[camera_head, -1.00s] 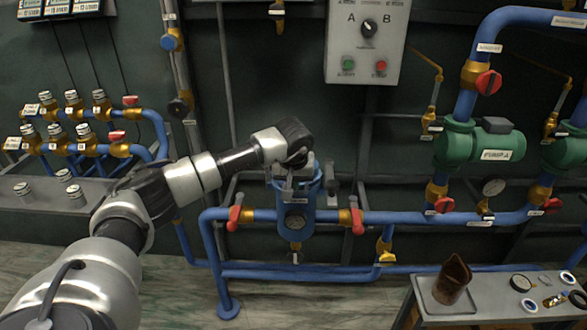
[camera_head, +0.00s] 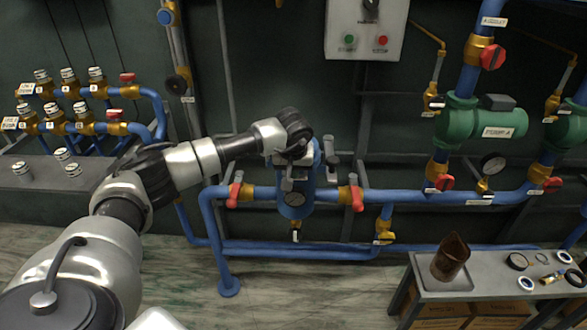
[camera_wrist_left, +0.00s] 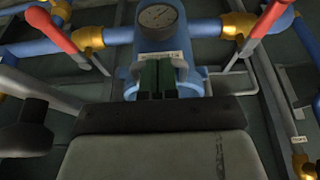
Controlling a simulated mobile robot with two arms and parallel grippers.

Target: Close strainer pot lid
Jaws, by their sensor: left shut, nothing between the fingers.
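The blue strainer pot (camera_head: 297,201) stands upright in the pipe run between two red-handled valves, with a round gauge on its front. My left gripper (camera_head: 290,176) is at the pot's upper front and hides much of its top. In the left wrist view the dark fingers (camera_wrist_left: 157,80) are shut and empty, in front of the pot (camera_wrist_left: 182,38) below its gauge. They look close to it; I cannot tell whether they touch. A pale blue curved rim shows beside the fingers. I cannot make out the lid or its angle. My right gripper is not in view.
Red handles (camera_head: 235,193) and (camera_head: 356,197) flank the pot on the blue pipe. A grey fitting (camera_head: 332,160) stands just right of the pot. A bench (camera_head: 425,285) with a brown container (camera_head: 450,258) is at the lower right. The floor before the pot is clear.

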